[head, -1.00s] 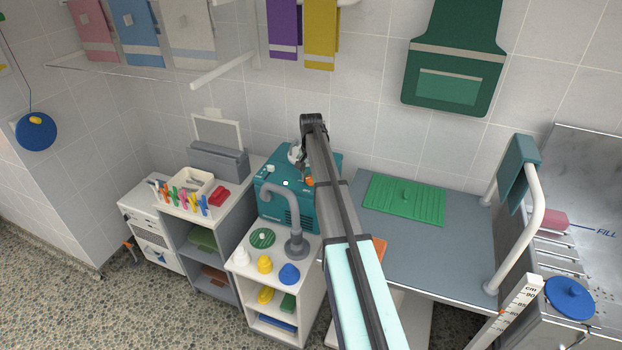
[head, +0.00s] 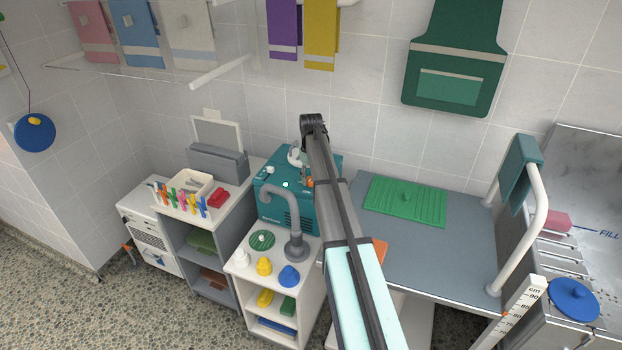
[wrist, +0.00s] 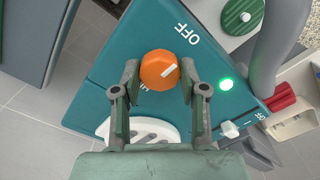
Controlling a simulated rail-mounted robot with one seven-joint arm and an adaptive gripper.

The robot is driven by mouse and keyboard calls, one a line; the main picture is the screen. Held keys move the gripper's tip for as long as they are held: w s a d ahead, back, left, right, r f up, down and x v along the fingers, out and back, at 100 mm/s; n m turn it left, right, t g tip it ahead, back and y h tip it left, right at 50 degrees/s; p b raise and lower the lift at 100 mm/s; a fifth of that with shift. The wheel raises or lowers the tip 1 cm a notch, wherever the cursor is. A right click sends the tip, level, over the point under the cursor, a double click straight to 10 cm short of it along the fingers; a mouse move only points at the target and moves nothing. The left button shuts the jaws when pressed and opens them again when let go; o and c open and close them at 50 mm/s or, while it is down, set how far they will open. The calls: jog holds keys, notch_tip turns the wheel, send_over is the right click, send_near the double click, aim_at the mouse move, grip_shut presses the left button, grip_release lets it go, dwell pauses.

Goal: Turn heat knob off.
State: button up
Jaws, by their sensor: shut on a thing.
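The orange heat knob (wrist: 159,69) sits on top of the teal dryer unit (wrist: 112,62), and its white pointer line shows in the wrist view. The word OFF is printed beside it, up and to the right in that view. My gripper (wrist: 159,82) has a finger on each side of the knob and is shut on it. In the head view the teal unit (head: 270,207) stands behind the grey hose, and my arm hides much of the knob.
A grey hose (head: 294,222) rises in front of the unit from a white shelf cart (head: 242,274) holding coloured nozzles. A grey table (head: 455,240) with a green mat (head: 404,201) is to the right. A clip tray (head: 190,184) is at left.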

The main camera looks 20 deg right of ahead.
jog(key=shift+s+f+n, duration=0.1)
jog(key=shift+n, duration=0.2)
jog(key=o, duration=1.1)
jog(key=shift+o, duration=0.2)
notch_tip(320, 180, up, 12)
